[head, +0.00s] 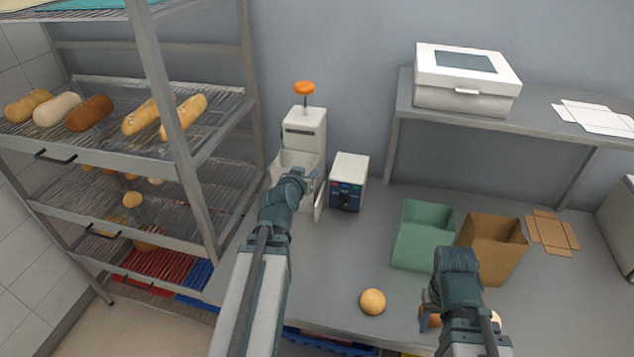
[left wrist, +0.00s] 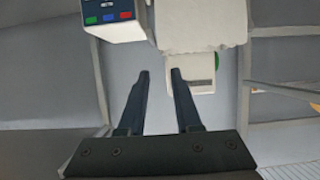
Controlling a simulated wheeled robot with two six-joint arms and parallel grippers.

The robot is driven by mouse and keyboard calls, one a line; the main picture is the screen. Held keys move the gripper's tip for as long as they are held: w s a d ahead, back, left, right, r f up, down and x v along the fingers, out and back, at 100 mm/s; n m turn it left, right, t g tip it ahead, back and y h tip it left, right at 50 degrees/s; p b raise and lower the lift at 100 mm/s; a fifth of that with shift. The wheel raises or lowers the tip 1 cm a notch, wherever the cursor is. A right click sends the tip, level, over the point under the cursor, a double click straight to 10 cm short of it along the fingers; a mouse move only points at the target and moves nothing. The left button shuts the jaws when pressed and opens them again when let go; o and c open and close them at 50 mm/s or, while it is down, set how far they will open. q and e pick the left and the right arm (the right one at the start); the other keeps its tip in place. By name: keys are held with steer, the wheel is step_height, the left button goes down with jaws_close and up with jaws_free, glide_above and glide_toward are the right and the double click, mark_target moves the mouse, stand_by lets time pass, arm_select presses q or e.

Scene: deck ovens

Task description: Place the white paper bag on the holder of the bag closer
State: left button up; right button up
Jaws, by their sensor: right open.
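The bag closer (head: 306,128) is a white upright machine with an orange knob, standing against the back wall. The white paper bag (head: 290,160) is at its front, at holder height; it also shows in the left wrist view (left wrist: 203,25), with a jagged edge. My left gripper (head: 308,182) is just in front of the bag and partly covers it and the holder. In the left wrist view its fingers (left wrist: 160,78) are apart with nothing between them. I cannot tell whether the bag touches the gripper. My right gripper (head: 432,305) is low at the front right, open, its fingers largely hidden.
A white control box (head: 348,182) stands right of the closer. A bread rack (head: 185,160) is close on the left. A green crate (head: 415,240), a brown box (head: 492,245) and a bun (head: 372,301) are on the table. More buns are partly hidden by my right gripper.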

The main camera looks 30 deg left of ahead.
arm_select(q)
steer(key=s+d+f+m+g+h, duration=0.25)
steer(key=d+f, duration=0.25)
steer(key=d, duration=0.6)
steer(key=s+d+f+m+g+h, duration=0.2)
steer(key=d+f+g, duration=0.25)
steer(key=d, duration=0.55)
steer(key=s+d+f+m+g+y, duration=0.1)
steer(key=s+d+f+g, duration=0.1)
steer(key=s+d, duration=0.3)
steer(key=s+d+f+m+g+y, duration=0.1)
steer(key=s+d+g, duration=0.3)
steer(key=s, duration=0.6)
steer(key=shift+s+d+f+g+y, duration=0.35)
steer(key=shift+d+f+y, duration=0.15)
steer(key=shift+d, duration=0.35)
